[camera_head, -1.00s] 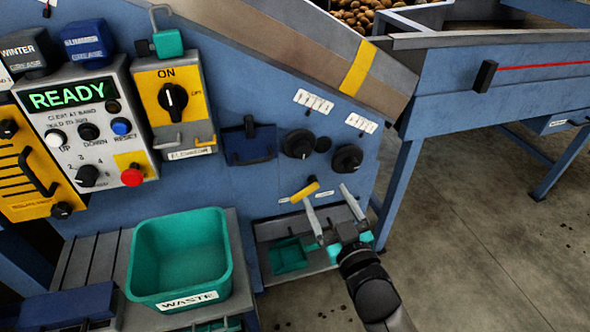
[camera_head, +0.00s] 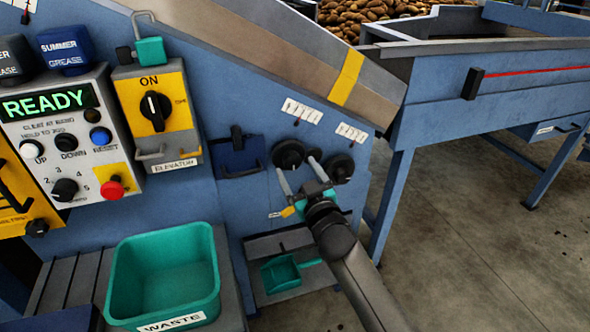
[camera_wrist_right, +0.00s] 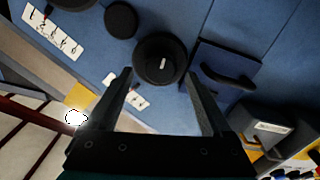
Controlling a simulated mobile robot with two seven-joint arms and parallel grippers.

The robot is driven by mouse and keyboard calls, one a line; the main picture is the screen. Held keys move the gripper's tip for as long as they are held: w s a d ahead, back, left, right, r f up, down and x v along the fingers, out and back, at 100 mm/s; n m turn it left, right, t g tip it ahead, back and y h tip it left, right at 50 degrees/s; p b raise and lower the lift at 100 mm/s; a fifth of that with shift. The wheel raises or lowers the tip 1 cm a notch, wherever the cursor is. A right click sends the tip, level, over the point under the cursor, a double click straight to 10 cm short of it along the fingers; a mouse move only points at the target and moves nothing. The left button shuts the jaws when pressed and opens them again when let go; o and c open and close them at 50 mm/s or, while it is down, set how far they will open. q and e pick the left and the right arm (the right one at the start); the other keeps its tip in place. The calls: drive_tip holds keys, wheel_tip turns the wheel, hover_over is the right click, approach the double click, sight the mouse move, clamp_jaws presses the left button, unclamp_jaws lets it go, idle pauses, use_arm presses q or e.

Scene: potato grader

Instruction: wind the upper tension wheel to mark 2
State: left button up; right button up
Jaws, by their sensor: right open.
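Two black tension wheels are on the blue machine side. The left, higher wheel (camera_head: 288,154) is below a white marked plate (camera_head: 301,111). The other wheel (camera_head: 340,167) is lower and to its right. My right gripper (camera_head: 300,174) is open, with its fingers pointing up at the higher wheel. In the right wrist view the wheel (camera_wrist_right: 160,58) lies between and just beyond the fingertips (camera_wrist_right: 160,76), with a pale mark on its hub. I see no contact. The marks are too small to read. My left gripper is out of view.
A smaller black knob (camera_wrist_right: 121,20) is beside the wheel. A blue box with a handle (camera_head: 239,156) is to its left. A yellow-tipped lever (camera_head: 287,211) is just below my right gripper. A green waste bin (camera_head: 165,270) stands at lower left. Open floor lies to the right.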

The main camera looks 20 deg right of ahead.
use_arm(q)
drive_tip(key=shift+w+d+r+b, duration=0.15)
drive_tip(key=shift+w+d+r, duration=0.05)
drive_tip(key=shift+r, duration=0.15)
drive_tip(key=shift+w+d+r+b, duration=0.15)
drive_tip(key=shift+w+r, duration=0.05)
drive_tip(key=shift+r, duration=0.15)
use_arm(e)
drive_tip(key=shift+w, duration=1.15)
drive_tip(key=shift+c, duration=0.2)
clamp_jaws()
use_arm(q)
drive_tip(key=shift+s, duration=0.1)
use_arm(e)
drive_tip(key=shift+n, duration=0.4)
